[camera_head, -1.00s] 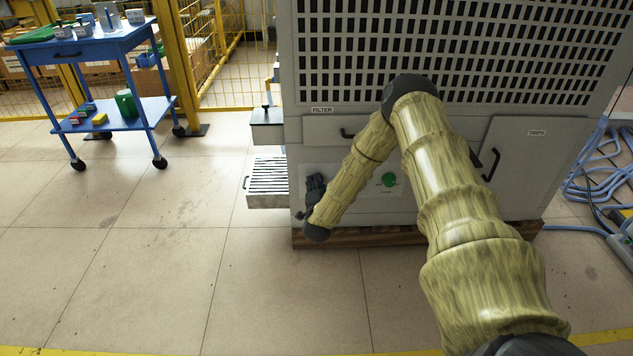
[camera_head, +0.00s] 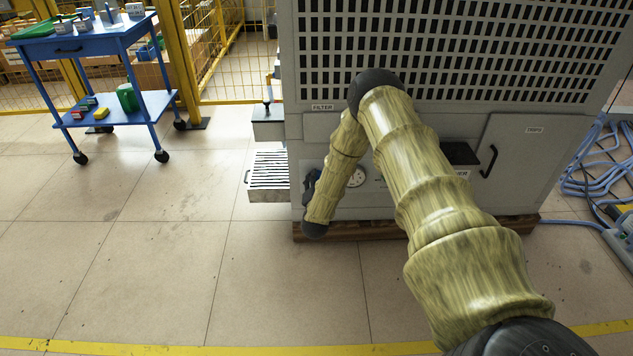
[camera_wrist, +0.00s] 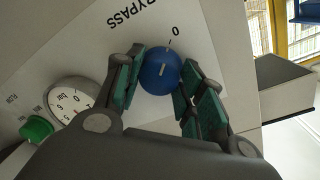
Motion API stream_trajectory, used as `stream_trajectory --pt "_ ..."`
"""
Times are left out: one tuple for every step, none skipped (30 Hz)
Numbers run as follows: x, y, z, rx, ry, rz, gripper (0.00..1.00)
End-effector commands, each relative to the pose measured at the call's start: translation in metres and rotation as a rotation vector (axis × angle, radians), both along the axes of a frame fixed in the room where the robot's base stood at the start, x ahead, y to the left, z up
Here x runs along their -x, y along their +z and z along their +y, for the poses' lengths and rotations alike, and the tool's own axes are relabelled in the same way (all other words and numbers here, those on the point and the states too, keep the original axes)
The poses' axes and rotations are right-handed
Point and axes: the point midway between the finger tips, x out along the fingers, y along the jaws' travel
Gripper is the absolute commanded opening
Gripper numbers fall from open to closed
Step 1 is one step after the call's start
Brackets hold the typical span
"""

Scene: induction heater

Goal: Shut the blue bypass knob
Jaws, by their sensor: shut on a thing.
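The blue bypass knob (camera_wrist: 160,72) sits on a white panel (camera_wrist: 80,55) marked BYPASS, with a "0" mark beside it. A pale line on the knob's face points roughly toward the "0". My gripper (camera_wrist: 158,82) has its green-padded fingers on either side of the knob, shut on it in the wrist view. In the head view, my gripper (camera_head: 310,184) is at the lower left of the grey cabinet (camera_head: 395,122), mostly hidden by my arm. The knob is hidden there, with only a bit of blue showing by the gripper.
A round dial gauge (camera_wrist: 70,100) and a green knob (camera_wrist: 37,128) are beside the blue knob. A slatted tray (camera_head: 268,177) juts from the cabinet's left side. A blue cart (camera_head: 85,45) stands at the left. The floor in front is clear.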

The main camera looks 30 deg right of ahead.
Motion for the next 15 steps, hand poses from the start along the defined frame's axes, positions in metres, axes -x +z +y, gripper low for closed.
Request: stream_trajectory --pt "0.0004 -0.0009 0.0005 0.0 0.001 0.002 0.15" --pt "0.0004 -0.0009 0.0005 0.0 0.001 0.002 0.15" --pt "0.0003 -0.001 0.0004 0.0 0.001 0.002 0.15" --pt "0.0004 -0.001 0.0004 0.0 0.001 0.002 0.15" --pt "0.0004 -0.001 0.0004 0.0 0.001 0.002 0.15" --pt "0.0004 -0.0009 0.0005 0.0 0.001 0.002 0.15" --pt "0.0004 -0.001 0.0004 0.0 0.001 0.002 0.15" --pt "0.0004 -0.001 0.0004 0.0 0.001 0.002 0.4" --pt "0.0004 -0.001 0.0004 0.0 0.001 0.002 0.48" --pt "0.0004 -0.0009 0.0004 0.0 0.0 0.002 0.53" --pt "0.0003 -0.0008 0.0004 0.0 0.0 0.002 0.59" --pt "0.0003 -0.0008 0.0003 -0.001 0.0 0.001 0.61" --pt "0.0002 -0.0007 0.0003 -0.001 0.0 0.001 0.61" --pt "0.0002 -0.0006 0.0002 -0.001 0.0 0.001 0.61" --pt "0.0003 -0.0005 0.0002 0.0 0.001 0.001 0.61"
